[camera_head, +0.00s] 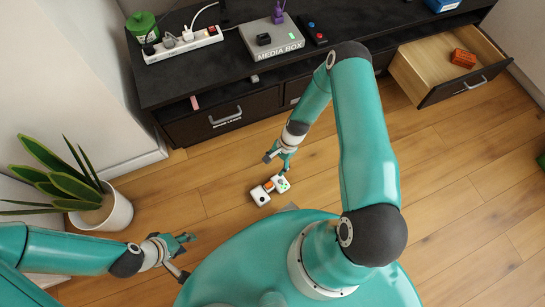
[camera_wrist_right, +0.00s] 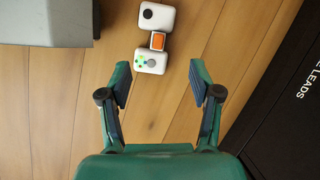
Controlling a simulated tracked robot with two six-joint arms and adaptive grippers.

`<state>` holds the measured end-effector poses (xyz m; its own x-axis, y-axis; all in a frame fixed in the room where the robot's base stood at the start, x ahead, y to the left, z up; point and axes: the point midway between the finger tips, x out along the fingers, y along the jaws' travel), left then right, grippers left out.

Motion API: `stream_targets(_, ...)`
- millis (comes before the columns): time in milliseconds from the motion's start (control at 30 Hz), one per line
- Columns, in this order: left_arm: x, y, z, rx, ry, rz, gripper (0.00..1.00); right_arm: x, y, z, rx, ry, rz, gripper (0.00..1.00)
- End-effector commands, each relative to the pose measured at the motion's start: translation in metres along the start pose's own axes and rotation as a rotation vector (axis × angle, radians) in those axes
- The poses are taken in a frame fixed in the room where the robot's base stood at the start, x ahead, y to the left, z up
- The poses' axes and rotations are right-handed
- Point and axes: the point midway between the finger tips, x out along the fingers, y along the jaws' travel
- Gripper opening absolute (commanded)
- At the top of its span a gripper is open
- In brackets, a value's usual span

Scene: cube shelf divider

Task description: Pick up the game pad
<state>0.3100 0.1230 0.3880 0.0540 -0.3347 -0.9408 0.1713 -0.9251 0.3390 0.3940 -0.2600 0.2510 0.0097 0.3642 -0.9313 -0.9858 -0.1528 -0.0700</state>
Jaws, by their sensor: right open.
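The game pad (camera_head: 261,196) lies on the wooden floor in front of the cabinet. It has two white blocks joined by a short middle with an orange patch, and green marks on one block. It also shows in the right wrist view (camera_wrist_right: 151,61). My right gripper (camera_head: 279,161) is over the floor beside the marked block, pointing down. In the right wrist view its fingers (camera_wrist_right: 160,78) are spread and empty, with the marked block just beyond the fingertips. My left gripper (camera_head: 187,256) is open and empty near the plant, away from the game pad.
A dark cabinet (camera_head: 160,88) holds a power strip (camera_head: 183,44) and a media box (camera_head: 271,38). Its right drawer (camera_head: 440,68) is pulled out with an orange item (camera_head: 463,58) inside. A potted plant (camera_head: 105,212) stands at left. Floor around the game pad is mostly clear.

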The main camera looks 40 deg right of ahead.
Motion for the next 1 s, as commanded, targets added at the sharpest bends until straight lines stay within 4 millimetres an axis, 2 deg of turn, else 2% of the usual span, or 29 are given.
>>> stream_targets(33, 0.023, -0.008, 0.0, 0.0, 0.001, 0.0, 0.4, 0.025, 0.003, -0.021, 0.059, -0.003, -0.004, 0.64)
stream_targets(100, 0.032, -0.012, 0.0, 0.0, 0.001, 0.0, 0.4, 0.037, 0.005, -0.035, 0.125, -0.01, -0.006, 0.64)
stream_targets(233, 0.041, -0.015, -0.001, 0.0, 0.001, 0.0, 0.4, 0.048, 0.007, -0.05, 0.197, -0.017, -0.009, 0.64)
stream_targets(433, 0.048, -0.017, -0.001, 0.0, 0.001, 0.0, 0.4, 0.072, 0.008, -0.052, 0.217, -0.021, -0.008, 0.64)
stream_targets(800, 0.072, -0.026, -0.001, 0.0, 0.001, 0.0, 0.4, 0.147, 0.007, -0.051, 0.214, -0.02, -0.008, 0.64)
stream_targets(1000, 0.075, -0.027, -0.001, 0.0, 0.001, 0.0, 0.4, 0.163, 0.007, -0.05, 0.215, -0.019, -0.01, 0.64)
